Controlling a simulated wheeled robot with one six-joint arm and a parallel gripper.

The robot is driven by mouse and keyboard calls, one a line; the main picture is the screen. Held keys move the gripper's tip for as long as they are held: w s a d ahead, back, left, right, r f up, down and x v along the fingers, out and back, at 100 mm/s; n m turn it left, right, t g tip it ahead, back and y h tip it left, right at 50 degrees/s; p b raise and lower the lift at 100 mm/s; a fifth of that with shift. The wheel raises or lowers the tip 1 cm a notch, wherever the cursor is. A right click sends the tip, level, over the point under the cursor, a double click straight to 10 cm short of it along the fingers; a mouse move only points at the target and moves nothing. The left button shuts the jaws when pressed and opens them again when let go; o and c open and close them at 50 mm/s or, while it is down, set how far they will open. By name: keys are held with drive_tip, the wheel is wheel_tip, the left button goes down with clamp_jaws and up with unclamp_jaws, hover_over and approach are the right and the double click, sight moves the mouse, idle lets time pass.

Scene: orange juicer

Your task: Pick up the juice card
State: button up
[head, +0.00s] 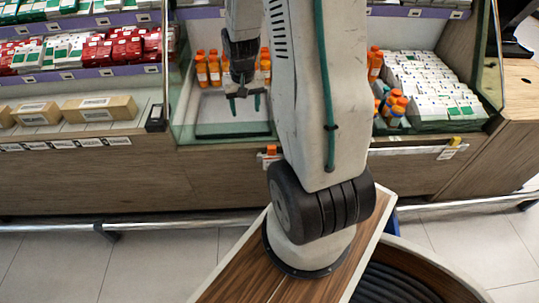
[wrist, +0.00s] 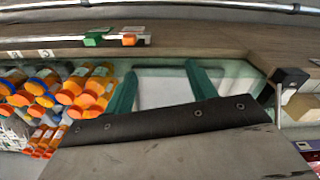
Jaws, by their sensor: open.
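My gripper (head: 245,98) hangs over the glass-fronted display case, left of my arm in the head view. Its two green fingers are apart with nothing between them; they also show in the wrist view (wrist: 161,70). A small orange and white tag (head: 270,154), perhaps the juice card, is on the front rail, below my gripper in the picture and partly hidden by my arm. In the wrist view, an orange piece (wrist: 129,40) and a green piece (wrist: 96,39) show on the rail, beyond the fingertips. I cannot tell for sure which is the card.
Orange juice bottles (head: 208,70) stand behind and left of my gripper; more (head: 394,106) are to the right. White cartons (head: 430,85) fill the right side. A pale, empty tray area (head: 232,129) lies below my gripper. A yellow-topped tag (head: 453,146) is on the rail at right.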

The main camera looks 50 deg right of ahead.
sight(272, 146)
drive_tip(key=s+d+f+m, duration=0.1)
drive_tip(key=d+f, duration=0.1)
drive_tip(key=f, duration=0.3)
drive_tip(key=s+d+f, duration=0.2)
drive_tip(key=d+f, duration=0.1)
drive_tip(key=f, duration=0.2)
drive_tip(key=s+d+f+m, duration=0.1)
drive_tip(key=d+f, duration=0.2)
drive_tip(key=f, duration=0.3)
drive_tip(key=shift+s+d+m, duration=0.15)
drive_tip(key=shift+s+m, duration=0.1)
drive_tip(key=shift+m, duration=0.05)
wheel_tip(272, 146, down, 8)
drive_tip(key=shift+w+r, duration=0.15)
drive_tip(key=c, duration=1.1)
